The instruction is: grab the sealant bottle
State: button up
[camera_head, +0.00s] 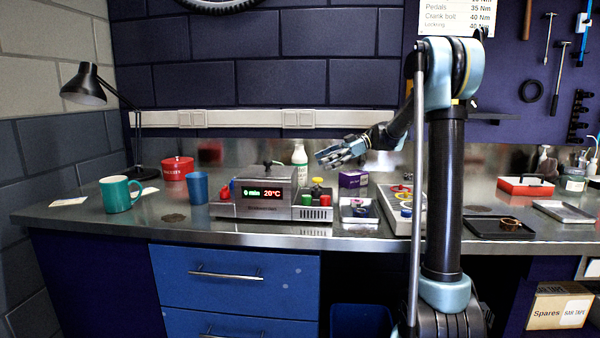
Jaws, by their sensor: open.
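My gripper (323,156) is open and empty, reaching left from the arm above the bench. In the picture it is just right of the bottle, with a small gap between them. How far apart they are in depth I cannot tell.
The grey device (262,207) with a lit display stands in front of the bottle. A purple box (353,179) is below and right of my gripper. A blue cup (197,187), teal mug (120,194), red pot (177,168) and black lamp (84,86) are left.

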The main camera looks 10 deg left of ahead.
aim_at(300, 170)
jog(key=x, duration=0.5)
jog(key=shift+s, duration=0.1)
jog(key=shift+x, duration=2.65)
jog(key=shift+a+r, duration=0.1)
jog(key=shift+r, duration=0.05)
jog(key=c, duration=1.3)
